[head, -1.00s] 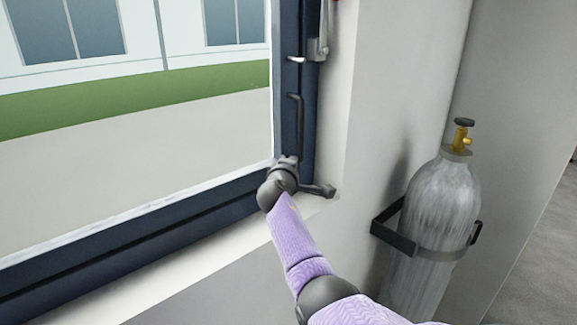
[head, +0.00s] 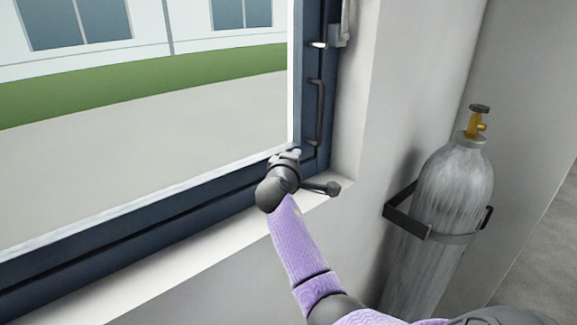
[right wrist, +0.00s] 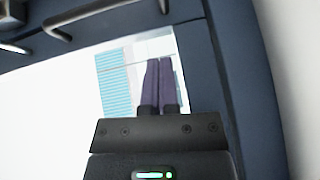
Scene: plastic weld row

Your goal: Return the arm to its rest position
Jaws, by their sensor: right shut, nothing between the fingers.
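My right arm (head: 297,240), with a purple sleeve, reaches up from the lower right in the head view toward the window's lower right corner. My right gripper (head: 296,153) is at its end, mostly hidden behind the dark wrist. In the right wrist view the right gripper (right wrist: 160,62) has its two purple fingers together, with nothing between them. It points at the window pane, apart from the dark handle. My left gripper is not in view.
The window has a dark blue frame (head: 190,218) with a bar handle (head: 318,112), also in the right wrist view (right wrist: 90,14). A white sill (head: 190,262) runs below. A grey gas cylinder (head: 450,195) stands at the right in a dark wall bracket (head: 408,216).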

